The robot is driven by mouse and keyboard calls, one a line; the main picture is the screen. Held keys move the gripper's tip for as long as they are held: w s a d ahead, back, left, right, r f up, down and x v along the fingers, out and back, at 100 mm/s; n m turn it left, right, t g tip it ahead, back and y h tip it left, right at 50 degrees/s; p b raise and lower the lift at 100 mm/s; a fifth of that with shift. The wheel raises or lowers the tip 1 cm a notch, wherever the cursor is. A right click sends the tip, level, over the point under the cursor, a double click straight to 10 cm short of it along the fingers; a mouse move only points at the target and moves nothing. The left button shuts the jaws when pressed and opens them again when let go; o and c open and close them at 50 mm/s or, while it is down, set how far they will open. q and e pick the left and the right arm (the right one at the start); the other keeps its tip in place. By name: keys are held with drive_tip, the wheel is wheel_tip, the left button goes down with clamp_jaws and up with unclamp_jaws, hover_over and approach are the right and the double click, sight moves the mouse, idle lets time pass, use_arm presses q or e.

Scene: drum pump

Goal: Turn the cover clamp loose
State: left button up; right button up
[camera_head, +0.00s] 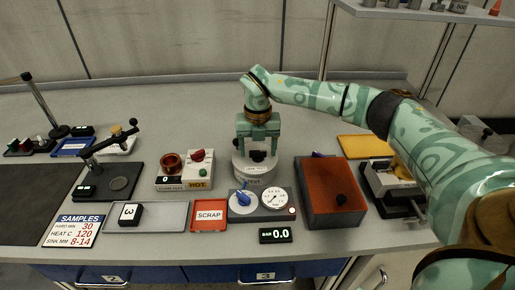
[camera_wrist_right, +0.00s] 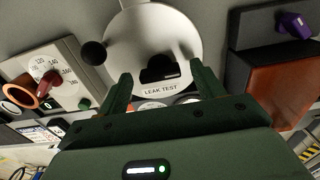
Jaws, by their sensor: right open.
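The leak test pot (camera_head: 255,177) is a white round vessel near the middle of the bench, labelled "LEAK TEST". Its pale round cover (camera_wrist_right: 150,25) fills the top middle of the right wrist view. A black clamp knob (camera_wrist_right: 160,70) sits on the cover near the label, and a black ball knob (camera_wrist_right: 94,54) is at its left edge. My right gripper (camera_head: 258,150) points down over the pot. In the wrist view its open fingers (camera_wrist_right: 162,82) stand either side of the clamp knob, apart from it. My left gripper is not in view.
A gauge box (camera_head: 260,217) with a blue knob stands in front of the pot. A hot plate unit (camera_head: 199,183) is to the left, and a red-topped box (camera_head: 333,190) to the right. A SCRAP tray (camera_head: 209,229) and a BAR readout (camera_head: 276,235) lie at the front.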

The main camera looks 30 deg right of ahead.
drive_tip(key=c, duration=1)
